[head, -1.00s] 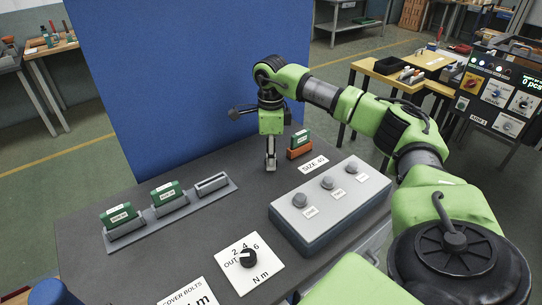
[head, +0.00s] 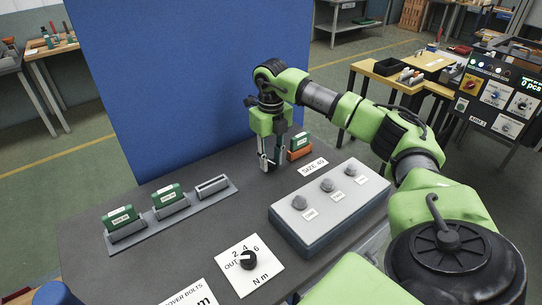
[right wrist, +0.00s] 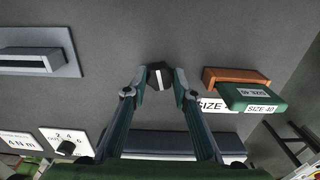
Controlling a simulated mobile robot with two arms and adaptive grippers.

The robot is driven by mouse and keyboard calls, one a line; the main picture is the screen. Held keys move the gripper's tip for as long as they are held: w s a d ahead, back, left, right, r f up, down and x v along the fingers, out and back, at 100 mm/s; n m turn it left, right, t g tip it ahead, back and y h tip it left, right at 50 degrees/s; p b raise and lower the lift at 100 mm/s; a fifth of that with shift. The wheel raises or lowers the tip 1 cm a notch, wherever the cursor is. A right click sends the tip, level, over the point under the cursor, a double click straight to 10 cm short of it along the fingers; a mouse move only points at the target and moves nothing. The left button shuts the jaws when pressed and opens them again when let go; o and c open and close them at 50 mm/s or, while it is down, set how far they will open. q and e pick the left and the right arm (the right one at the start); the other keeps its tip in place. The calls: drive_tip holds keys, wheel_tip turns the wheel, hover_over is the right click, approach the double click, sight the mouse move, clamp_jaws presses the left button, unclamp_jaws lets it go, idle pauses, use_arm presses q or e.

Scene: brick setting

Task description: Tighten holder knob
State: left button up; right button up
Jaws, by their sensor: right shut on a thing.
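My right gripper (head: 268,168) points straight down to the dark table top, left of the orange holder. In the right wrist view its two fingertips (right wrist: 160,82) are closed on a small dark knob (right wrist: 159,70) with a pale stripe. In the head view the knob is hidden by the fingers. The orange holder (head: 299,155) carries a green block (head: 301,139); in the right wrist view this block (right wrist: 252,98) is marked SIZE 40. My left gripper is not in view.
A grey rack (head: 215,201) holds two green blocks (head: 120,217) and has an empty right slot (head: 212,186). A grey box (head: 331,205) with three grey knobs stands in front. A black dial (head: 248,260) sits on a white plate. A blue panel (head: 190,70) rises behind.

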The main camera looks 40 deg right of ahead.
sight(271, 161)
drive_tip(key=m, duration=0.4)
drive_tip(key=shift+r+m, duration=0.1)
drive_tip(key=shift+m, duration=0.2)
drive_tip(key=shift+w+m+p, duration=0.1)
drive_tip(key=shift+m+p, duration=0.25)
drive_tip(key=shift+m, duration=1.55)
drive_tip(key=o, duration=1.1)
wheel_tip(271, 161, up, 12)
